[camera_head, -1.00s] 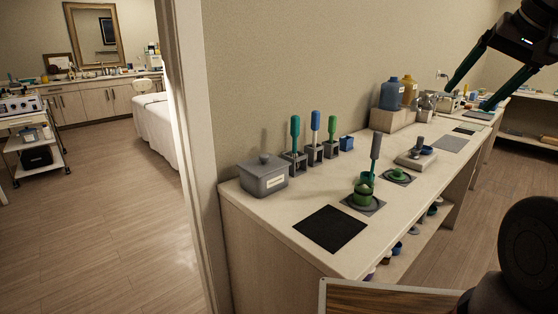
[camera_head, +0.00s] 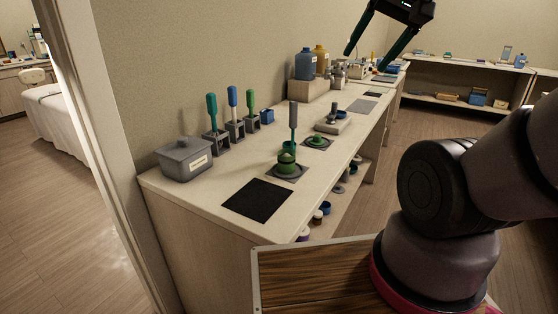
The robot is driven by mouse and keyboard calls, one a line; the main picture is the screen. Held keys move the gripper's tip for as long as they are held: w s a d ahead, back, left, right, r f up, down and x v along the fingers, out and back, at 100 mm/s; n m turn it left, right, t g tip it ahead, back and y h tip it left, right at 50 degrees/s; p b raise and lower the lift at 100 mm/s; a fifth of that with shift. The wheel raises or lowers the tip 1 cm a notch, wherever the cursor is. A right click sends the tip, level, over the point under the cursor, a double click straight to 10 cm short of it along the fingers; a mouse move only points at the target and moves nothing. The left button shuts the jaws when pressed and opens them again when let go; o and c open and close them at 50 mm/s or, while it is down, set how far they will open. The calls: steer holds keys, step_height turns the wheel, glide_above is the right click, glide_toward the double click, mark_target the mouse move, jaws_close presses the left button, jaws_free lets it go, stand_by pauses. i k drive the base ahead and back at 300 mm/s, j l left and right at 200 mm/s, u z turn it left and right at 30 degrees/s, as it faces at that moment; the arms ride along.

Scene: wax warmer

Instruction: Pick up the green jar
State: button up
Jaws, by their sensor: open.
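A green jar (camera_head: 287,167) stands on a dark square pad near the middle of the counter (camera_head: 215,200). A teal cup with a grey-handled tool (camera_head: 293,118) appears at or just behind its top; whether they touch is unclear. A low green round piece (camera_head: 318,141) sits on another pad behind it to the right. My gripper (camera_head: 367,60) is at the top of the view, its two fingers spread apart and empty. In the picture it is above and right of the jar, well apart from it.
A grey lidded box (camera_head: 185,158) stands at the counter's left end. Tools with teal (camera_head: 212,108), blue (camera_head: 232,96) and green (camera_head: 251,101) handles stand in holders along the wall. Blue (camera_head: 306,64) and amber bottles are farther back. A black mat (camera_head: 259,199) lies bare at the front.

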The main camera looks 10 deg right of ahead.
mark_target(286, 156)
steer(key=k+j, duration=0.1)
steer(key=j, duration=0.5)
steer(key=j+z, duration=0.1)
steer(key=j, duration=0.5)
steer(key=k+j, duration=0.15)
steer(key=j, duration=0.4)
